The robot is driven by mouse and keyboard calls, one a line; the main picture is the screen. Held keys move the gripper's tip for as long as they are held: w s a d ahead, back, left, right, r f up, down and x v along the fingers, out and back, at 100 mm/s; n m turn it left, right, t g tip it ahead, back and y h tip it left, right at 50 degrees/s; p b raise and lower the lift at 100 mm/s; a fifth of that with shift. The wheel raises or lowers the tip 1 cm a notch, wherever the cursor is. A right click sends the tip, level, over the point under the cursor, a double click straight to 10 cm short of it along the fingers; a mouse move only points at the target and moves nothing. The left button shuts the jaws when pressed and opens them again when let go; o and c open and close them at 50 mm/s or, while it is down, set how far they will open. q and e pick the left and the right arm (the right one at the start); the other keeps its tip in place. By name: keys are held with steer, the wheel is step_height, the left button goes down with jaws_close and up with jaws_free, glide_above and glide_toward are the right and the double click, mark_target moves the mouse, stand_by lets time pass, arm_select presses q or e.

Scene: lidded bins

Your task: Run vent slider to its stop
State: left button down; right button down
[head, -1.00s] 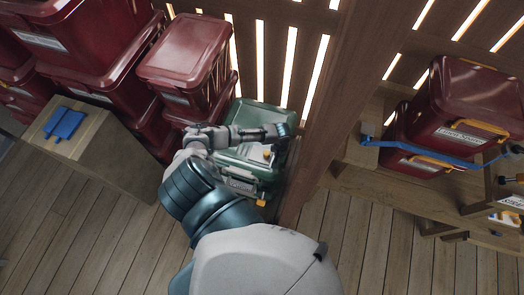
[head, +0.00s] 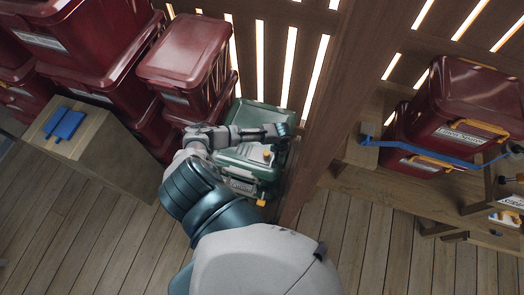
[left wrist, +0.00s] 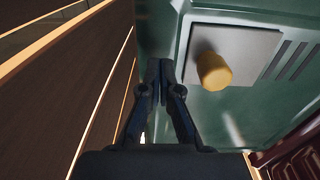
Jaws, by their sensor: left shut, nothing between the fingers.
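A green lidded bin (head: 262,116) stands on the floor near the slatted wall in the head view. On its lid is the vent slider, a pale grey plate (left wrist: 258,47) with a yellow knob (left wrist: 213,71); the knob also shows in the head view (head: 268,155). Dark vent slots (left wrist: 299,60) lie right of the plate in the left wrist view. My left gripper (left wrist: 161,64) is shut and empty, left of the knob and apart from it in that view. It also reaches over the lid in the head view (head: 282,130). My right gripper is not in view.
Dark red bins (head: 187,50) are stacked left of and behind the green bin. A wooden box (head: 94,140) with a blue item (head: 65,124) stands at left. A wooden post (head: 322,100) rises close on the right, with a shelf (head: 400,188) of red bins beyond.

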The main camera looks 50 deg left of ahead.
mark_target(265, 152)
arm_select(q)
steer(key=shift+a, duration=0.1)
steer(key=shift+s+a+p, duration=0.35)
steer(key=shift+s+a, duration=0.05)
steer(key=shift+a, duration=0.3)
steer(key=shift+s+a+p, duration=0.3)
steer(key=shift+s+a, duration=0.05)
steer(key=shift+a, duration=0.35)
steer(key=shift+s+a+p, duration=0.25)
steer(key=shift+s+a, duration=0.1)
steer(key=shift+a, duration=0.2)
steer(key=shift+s+a+p, duration=0.2)
steer(key=shift+s+a, duration=0.1)
steer(key=shift+a, duration=0.25)
steer(key=shift+s+a, duration=0.2)
steer(key=shift+a, duration=0.1)
steer(key=shift+s+a, duration=0.15)
steer(key=shift+a, duration=0.2)
steer(key=shift+s+a+p, duration=0.35)
steer(key=shift+s+a, duration=0.05)
steer(key=shift+a, duration=0.3)
steer(key=shift+s+a+p, duration=0.3)
steer(key=shift+s+a, duration=0.1)
steer(key=shift+a, duration=0.3)
steer(key=shift+w+d+p, duration=0.35)
steer(key=shift+w+d, duration=0.05)
steer(key=shift+d, duration=0.25)
step_height(265, 152, up, 7)
steer(key=p, duration=0.7)
steer(key=shift+p, duration=0.35)
